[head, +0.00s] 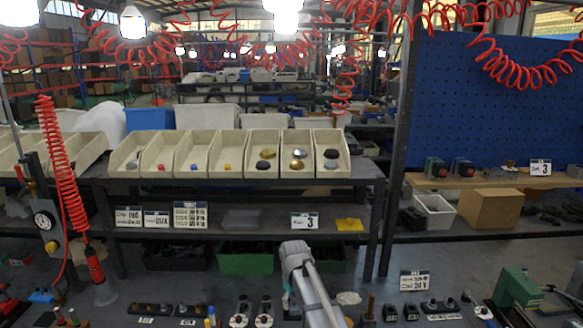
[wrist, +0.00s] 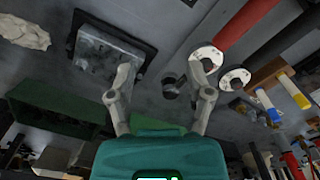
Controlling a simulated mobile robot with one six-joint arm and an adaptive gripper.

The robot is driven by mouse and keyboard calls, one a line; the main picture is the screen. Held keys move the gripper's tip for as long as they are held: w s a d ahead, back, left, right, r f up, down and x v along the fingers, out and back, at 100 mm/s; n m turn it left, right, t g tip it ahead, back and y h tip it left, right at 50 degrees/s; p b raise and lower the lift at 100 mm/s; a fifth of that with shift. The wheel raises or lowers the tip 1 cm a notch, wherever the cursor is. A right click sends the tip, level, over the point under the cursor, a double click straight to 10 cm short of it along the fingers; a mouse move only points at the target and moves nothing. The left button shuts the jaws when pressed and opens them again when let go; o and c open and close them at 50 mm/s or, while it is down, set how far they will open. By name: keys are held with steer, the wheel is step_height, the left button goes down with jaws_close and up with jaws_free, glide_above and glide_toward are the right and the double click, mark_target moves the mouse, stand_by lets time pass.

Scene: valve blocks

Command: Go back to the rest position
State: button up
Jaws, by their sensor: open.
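In the wrist view my gripper (wrist: 164,88) is open, with its two grey fingers spread wide apart and nothing held between them. A small dark knob (wrist: 171,86) shows in the gap, on the grey bench top beyond the fingers. A square block on a dark plate (wrist: 110,55) lies behind the left finger. Round white flanges (wrist: 206,58) on valve parts show by the right finger. In the head view my arm rises from the bottom middle over the bench; I cannot make out the fingers there.
Cream bins (head: 209,160) with caps and small parts stand on the rack shelf. Valve parts line the bench front, among them white flanged ones (head: 264,320). A green crate (head: 245,263) is under the shelf. A green machine (head: 517,288) stands at right. A red coiled hose (head: 62,170) hangs at left.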

steer(key=s+d+f+m, duration=0.1)
steer(key=s+d, duration=0.1)
steer(key=s+d+m+b, duration=0.1)
steer(key=s+d, duration=0.2)
steer(key=s+d+f+b, duration=0.1)
steer(key=s+d, duration=0.1)
steer(key=d, duration=0.1)
steer(key=shift+s+f+m, duration=0.3)
steer(key=shift+s+m, duration=0.05)
steer(key=shift+m, duration=0.05)
steer(key=s+d+f+m+b, duration=0.3)
steer(key=s+d, duration=0.5)
steer(key=s, duration=0.3)
steer(key=shift+s+d+m, duration=0.15)
steer(key=shift+m, duration=0.45)
